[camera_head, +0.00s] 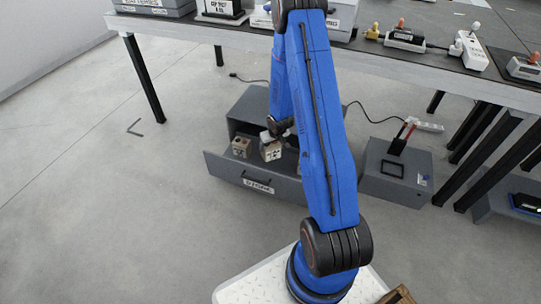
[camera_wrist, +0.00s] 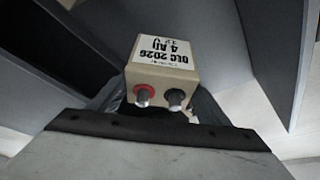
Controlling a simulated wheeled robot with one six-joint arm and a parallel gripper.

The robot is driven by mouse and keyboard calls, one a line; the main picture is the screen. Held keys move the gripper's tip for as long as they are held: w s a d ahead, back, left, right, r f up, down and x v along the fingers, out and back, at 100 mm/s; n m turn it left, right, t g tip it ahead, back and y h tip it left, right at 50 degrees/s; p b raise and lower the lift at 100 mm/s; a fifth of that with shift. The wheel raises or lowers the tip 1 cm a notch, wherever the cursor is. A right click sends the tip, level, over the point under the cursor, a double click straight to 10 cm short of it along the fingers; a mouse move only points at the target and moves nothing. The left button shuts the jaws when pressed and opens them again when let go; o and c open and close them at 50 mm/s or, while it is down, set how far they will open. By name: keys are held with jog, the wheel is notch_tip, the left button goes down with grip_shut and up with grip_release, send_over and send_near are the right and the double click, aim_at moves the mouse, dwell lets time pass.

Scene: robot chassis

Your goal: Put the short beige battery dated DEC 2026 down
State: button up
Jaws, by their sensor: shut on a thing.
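The short beige battery (camera_wrist: 165,72) has a white label reading DEC 2026 and 4 Ah, with one red and one black terminal. It shows upside down in the wrist view. My gripper (camera_head: 276,132) is shut on it, with dark fingers at both sides in the wrist view. In the head view the held battery (camera_head: 270,151) appears over or inside the open grey drawer (camera_head: 225,172). I cannot tell whether it touches the drawer floor. Its underside is hidden.
Another beige battery (camera_head: 240,147) stands in the drawer, left of the held one. Grey drawer walls rise on both sides in the wrist view. A grey box (camera_head: 395,180) with a red-handled item stands right of the drawer. The long table (camera_head: 400,62) runs behind.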

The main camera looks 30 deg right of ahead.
aim_at(271, 157)
jog(key=shift+d+f, duration=0.1)
jog(key=shift+f, duration=4.3)
jog(key=o, duration=2.1)
jog(key=shift+f, duration=0.15)
